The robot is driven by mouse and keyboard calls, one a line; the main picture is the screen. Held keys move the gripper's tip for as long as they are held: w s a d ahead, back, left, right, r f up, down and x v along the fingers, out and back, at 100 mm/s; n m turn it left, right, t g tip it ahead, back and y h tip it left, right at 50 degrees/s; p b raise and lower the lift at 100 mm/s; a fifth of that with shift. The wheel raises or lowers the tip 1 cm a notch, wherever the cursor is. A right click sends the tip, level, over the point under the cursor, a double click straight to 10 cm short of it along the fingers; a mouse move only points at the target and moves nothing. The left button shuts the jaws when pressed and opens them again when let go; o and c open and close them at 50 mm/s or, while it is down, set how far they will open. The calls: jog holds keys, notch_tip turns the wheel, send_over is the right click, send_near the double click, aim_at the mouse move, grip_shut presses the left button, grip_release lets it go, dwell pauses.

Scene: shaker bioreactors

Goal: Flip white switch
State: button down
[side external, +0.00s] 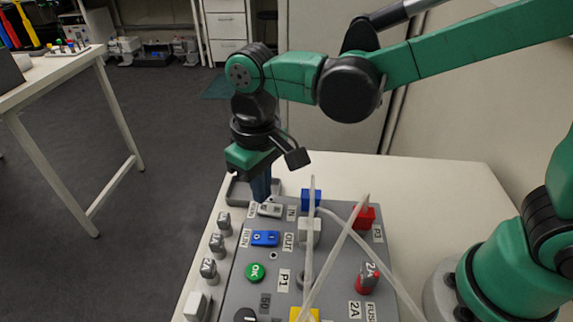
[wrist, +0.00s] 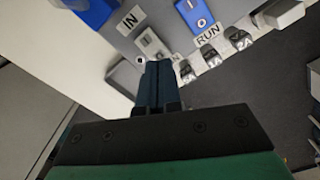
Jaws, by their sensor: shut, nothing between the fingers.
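The white switch (side external: 270,210) sits near the far edge of the grey panel (side external: 275,234), just beyond the blue RUN switch (side external: 265,238). It also shows in the wrist view (wrist: 150,43), between the IN label and the blue switch. My gripper (side external: 262,197) is shut and empty, pointing down. In the side view its tips are right at the far left end of the white switch. In the wrist view the shut fingers (wrist: 158,68) cover part of the switch's near end. I cannot tell whether they touch it.
A blue block (side external: 311,199), a white block (side external: 309,231) and a red block (side external: 363,216) stand to the right, with pale tubes (side external: 334,256) crossing there. Several grey knobs (side external: 217,244) line the left table edge. A green OK button (side external: 255,272) lies nearer.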

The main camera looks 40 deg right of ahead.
aim_at(263, 207)
jog(key=shift+f, duration=1.05)
dwell(0.4)
jog(key=shift+r, duration=3.55)
jog(key=s+d+f+m+t, duration=0.1)
jog(key=s+d+m+t, duration=0.2)
jog(key=d+t, duration=0.4)
jog(key=d, duration=0.8)
jog(key=shift+s+f, duration=0.15)
jog(key=shift+f, duration=0.05)
